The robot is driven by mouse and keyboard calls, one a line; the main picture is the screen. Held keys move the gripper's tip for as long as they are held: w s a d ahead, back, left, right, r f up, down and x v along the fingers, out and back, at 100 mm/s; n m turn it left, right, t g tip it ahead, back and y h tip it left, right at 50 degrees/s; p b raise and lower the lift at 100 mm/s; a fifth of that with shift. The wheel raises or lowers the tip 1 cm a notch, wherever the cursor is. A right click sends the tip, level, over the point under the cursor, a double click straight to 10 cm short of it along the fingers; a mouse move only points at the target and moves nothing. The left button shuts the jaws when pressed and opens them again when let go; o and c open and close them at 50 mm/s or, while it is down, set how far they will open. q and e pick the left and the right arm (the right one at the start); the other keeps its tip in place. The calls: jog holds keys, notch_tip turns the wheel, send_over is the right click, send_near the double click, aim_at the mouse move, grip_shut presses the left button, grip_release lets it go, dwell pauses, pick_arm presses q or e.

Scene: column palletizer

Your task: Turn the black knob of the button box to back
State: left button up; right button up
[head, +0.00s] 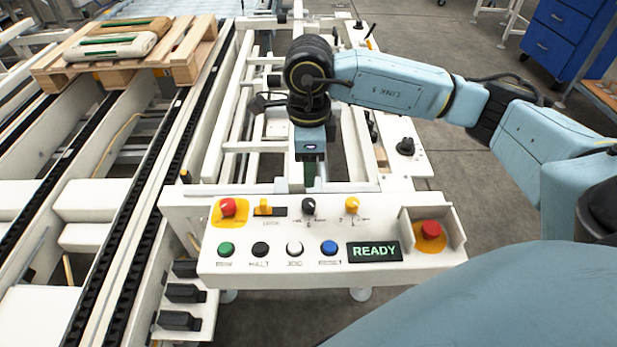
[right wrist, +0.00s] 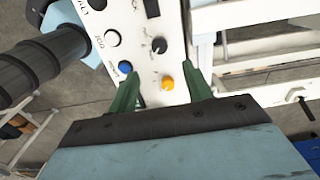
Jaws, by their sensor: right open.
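The button box (head: 225,268) is a white panel at the front of the frame. Its black knob (head: 308,206) sits in the upper row, between a yellow slide switch (head: 264,207) and a yellow knob (head: 352,205). In the right wrist view the black knob (right wrist: 159,45) lies beyond the fingertips. My right gripper (head: 313,176) points down behind the panel's back edge. In the right wrist view its green fingers (right wrist: 162,90) are spread and empty, with the yellow knob (right wrist: 167,83) showing between them, apparently untouched. My left gripper is not in view.
A red button (head: 228,207) and a guarded red button (head: 431,230) flank the knobs. Several coloured buttons and a display reading READY (head: 374,251) fill the front row. Conveyor rails and a pallet (head: 185,62) with sacks stand at the left.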

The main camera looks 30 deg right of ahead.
jog(key=shift+r, duration=1.35)
